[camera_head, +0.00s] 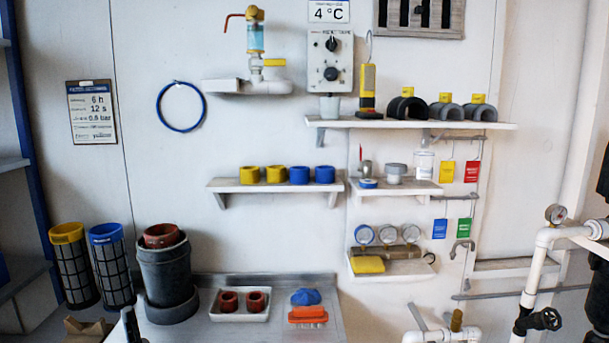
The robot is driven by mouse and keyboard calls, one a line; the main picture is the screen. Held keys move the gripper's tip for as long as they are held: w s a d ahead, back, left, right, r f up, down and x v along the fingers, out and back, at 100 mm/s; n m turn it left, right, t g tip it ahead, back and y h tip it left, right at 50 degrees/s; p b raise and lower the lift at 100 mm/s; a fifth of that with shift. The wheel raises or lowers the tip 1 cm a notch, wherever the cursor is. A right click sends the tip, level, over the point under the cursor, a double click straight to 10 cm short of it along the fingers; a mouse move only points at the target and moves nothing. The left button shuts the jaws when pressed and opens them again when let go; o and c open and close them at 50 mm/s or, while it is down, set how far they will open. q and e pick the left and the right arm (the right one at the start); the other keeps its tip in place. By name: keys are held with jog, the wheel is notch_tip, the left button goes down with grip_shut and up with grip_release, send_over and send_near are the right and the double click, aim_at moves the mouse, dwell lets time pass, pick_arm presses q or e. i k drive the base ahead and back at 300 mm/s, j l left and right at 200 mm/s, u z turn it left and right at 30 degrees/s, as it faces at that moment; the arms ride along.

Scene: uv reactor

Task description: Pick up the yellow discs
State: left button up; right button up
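Two short yellow disc-like pieces stand side by side on the left half of a white wall shelf (222,188): the left yellow disc (249,175) and the right yellow disc (277,174). Two blue pieces of the same shape, a left one (299,175) and a right one (324,174), stand in line to their right.
Below, a grey counter (225,333) holds a white tray (239,316) with two red-brown rings, an orange brush (308,315) and a blue cloth-like item (306,297). A dark grey bucket (166,272) and two mesh filters (112,272) stand left. White pipes (535,275) stand right.

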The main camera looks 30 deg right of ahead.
aim_at(275, 173)
jog(key=i+j, duration=0.15)
jog(key=i, duration=0.35)
jog(key=z, duration=2.05)
